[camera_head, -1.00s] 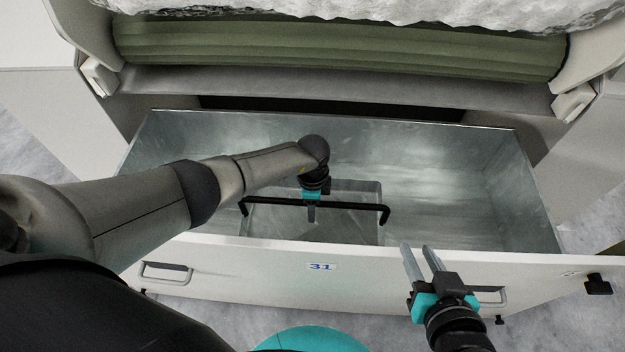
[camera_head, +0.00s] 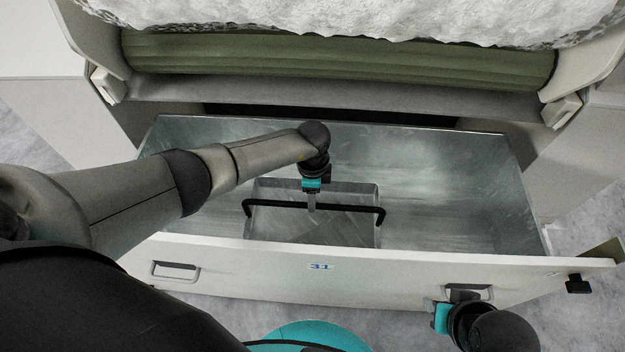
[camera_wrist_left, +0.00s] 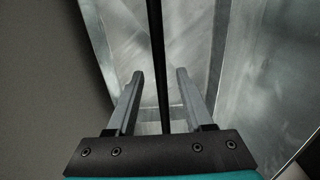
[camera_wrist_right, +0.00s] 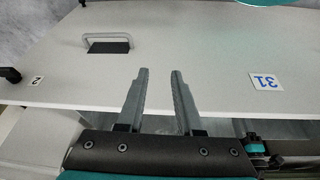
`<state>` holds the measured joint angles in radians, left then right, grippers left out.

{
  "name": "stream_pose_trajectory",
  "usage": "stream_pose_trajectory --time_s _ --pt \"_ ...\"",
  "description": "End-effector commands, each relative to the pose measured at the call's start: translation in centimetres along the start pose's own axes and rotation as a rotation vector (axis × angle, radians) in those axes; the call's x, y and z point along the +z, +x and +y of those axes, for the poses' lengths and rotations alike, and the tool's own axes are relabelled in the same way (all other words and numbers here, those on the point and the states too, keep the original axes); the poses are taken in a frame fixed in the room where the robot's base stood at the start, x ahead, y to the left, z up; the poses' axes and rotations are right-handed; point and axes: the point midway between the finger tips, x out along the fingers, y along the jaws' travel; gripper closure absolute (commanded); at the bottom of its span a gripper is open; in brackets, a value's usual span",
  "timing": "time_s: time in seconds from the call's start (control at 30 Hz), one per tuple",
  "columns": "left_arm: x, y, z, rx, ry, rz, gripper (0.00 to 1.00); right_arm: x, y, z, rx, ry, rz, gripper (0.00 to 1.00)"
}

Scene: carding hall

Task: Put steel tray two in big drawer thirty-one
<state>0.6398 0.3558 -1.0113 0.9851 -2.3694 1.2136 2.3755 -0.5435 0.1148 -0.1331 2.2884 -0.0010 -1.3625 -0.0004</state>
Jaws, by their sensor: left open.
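Big drawer thirty-one (camera_head: 215,262) is pulled out, with a white front marked 31 and a bare metal inside. The steel tray (camera_head: 362,188), grey with a black bar handle (camera_head: 350,207), sits inside it left of centre. Its number is not visible. My left gripper (camera_head: 312,204) is over the tray. In the left wrist view its open fingers stand on either side of the black handle (camera_wrist_left: 158,60), with gaps showing. My right gripper (camera_wrist_right: 160,72) is at the outside of the drawer front, open and empty; in the head view its fingers are hidden.
The drawer front has a left handle (camera_head: 175,270) and a right handle (camera_head: 468,292). A green roller (camera_head: 340,60) with white fibre (camera_head: 350,18) lies above the drawer.

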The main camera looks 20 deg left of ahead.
Motion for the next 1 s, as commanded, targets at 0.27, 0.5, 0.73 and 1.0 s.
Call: stream_pose_trajectory --time_s 0.27,0.5,0.73,1.0 --pt "0.0 -2.5 0.0 0.0 0.0 0.0 0.48 1.6 3.0 -0.2 -0.004 -0.002 -0.049 0.65" --pt "0.0 -3.6 0.0 0.0 -0.001 0.0 0.48 2.6 4.6 -0.3 -0.006 -0.004 -0.072 0.65" --pt "0.0 -3.8 0.0 0.0 0.0 0.0 0.48 3.0 5.0 -0.3 -0.007 -0.004 -0.078 0.65" --pt "-0.4 -3.7 0.2 0.003 0.006 0.015 0.48 3.0 5.0 -0.3 -0.006 -0.004 -0.078 0.65"
